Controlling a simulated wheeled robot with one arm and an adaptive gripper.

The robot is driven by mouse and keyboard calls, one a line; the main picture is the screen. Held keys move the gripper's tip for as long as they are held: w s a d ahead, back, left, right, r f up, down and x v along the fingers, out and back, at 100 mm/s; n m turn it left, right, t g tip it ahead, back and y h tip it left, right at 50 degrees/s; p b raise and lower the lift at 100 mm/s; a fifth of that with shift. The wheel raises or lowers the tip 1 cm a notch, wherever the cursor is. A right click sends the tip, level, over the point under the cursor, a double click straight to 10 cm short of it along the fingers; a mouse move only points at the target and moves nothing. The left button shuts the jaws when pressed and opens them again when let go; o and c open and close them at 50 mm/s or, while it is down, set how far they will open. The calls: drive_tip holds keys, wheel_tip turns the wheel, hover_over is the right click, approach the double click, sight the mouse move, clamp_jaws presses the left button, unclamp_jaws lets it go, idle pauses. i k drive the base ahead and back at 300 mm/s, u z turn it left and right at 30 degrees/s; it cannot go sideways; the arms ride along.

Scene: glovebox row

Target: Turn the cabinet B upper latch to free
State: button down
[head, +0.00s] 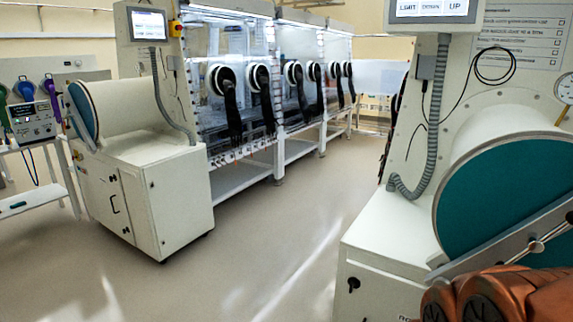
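Two white cabinets show in the head view, and I can read no letter on either, so I cannot tell which is B. The left cabinet (178,200) has a small dark upper latch (113,178), a black handle and a small dark lower latch (127,230) on its left face. The near right cabinet (385,262) has one black latch (353,285) on its front; the lower part is cut off by the frame. Whether any latch is turned is too small to tell. My gripper is not in view; copper-coloured rounded parts, seemingly of my arm, show at bottom right.
A teal round door (510,195) with a metal bar juts out at right above the near cabinet. Gloveboxes with black gloves (232,105) line the back. A trolley (40,140) stands at far left. The floor (255,260) between the cabinets is clear.

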sight(353, 283)
drive_tip(key=z, duration=1.65)
drive_tip(key=i, duration=0.45)
drive_tip(key=u, duration=3.45)
